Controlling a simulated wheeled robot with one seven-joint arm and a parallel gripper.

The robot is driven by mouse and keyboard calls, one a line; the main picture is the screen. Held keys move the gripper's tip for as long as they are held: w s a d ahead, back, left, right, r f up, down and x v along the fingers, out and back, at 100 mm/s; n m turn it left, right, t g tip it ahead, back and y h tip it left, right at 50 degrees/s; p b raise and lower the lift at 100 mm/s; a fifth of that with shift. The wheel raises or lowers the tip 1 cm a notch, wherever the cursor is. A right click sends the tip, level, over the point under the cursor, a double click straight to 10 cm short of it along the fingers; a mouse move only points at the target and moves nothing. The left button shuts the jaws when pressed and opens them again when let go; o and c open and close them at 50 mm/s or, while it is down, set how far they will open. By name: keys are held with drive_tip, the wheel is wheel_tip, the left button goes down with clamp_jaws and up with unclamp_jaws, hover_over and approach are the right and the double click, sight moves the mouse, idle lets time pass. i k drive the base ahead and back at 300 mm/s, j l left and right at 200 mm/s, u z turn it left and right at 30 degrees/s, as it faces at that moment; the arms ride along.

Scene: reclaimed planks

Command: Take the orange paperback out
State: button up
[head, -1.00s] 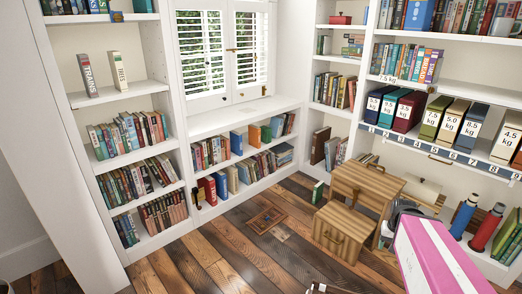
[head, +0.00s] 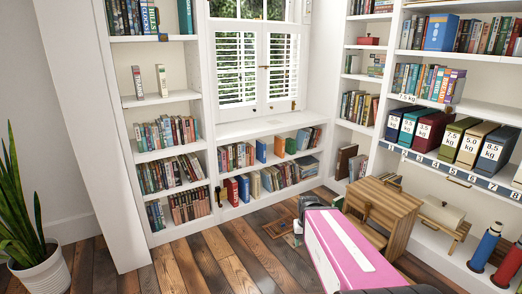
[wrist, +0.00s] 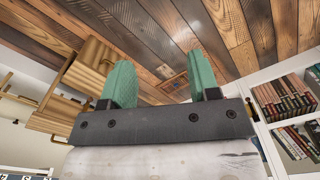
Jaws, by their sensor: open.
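The orange paperback (head: 279,146) stands upright on the upper shelf of the low bookcase under the window, between a blue book (head: 261,150) and a green book (head: 291,146). It is small in the head view and not visible in the wrist view. My gripper (wrist: 163,78) shows two teal fingers spread apart with nothing between them. In the head view my pink arm reaches over the floor, and the gripper end is mostly hidden behind it, well in front of and below the paperback.
A wooden desk (head: 388,205) stands right of my arm. A rug-like floor panel (head: 279,228) lies before the low bookcase. Labelled binders (head: 432,131) fill the right shelf. A potted plant (head: 42,270) stands at far left. The plank floor (head: 215,258) is clear left of my arm.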

sight(279, 141)
drive_tip(key=i+j+u, duration=0.15)
drive_tip(key=i+u, duration=0.15)
drive_tip(key=i, duration=0.4)
drive_tip(key=i+u, duration=0.3)
drive_tip(key=i, duration=0.4)
drive_tip(key=i+l+u, duration=0.1)
drive_tip(key=i+u, duration=0.15)
drive_tip(key=i, duration=0.75)
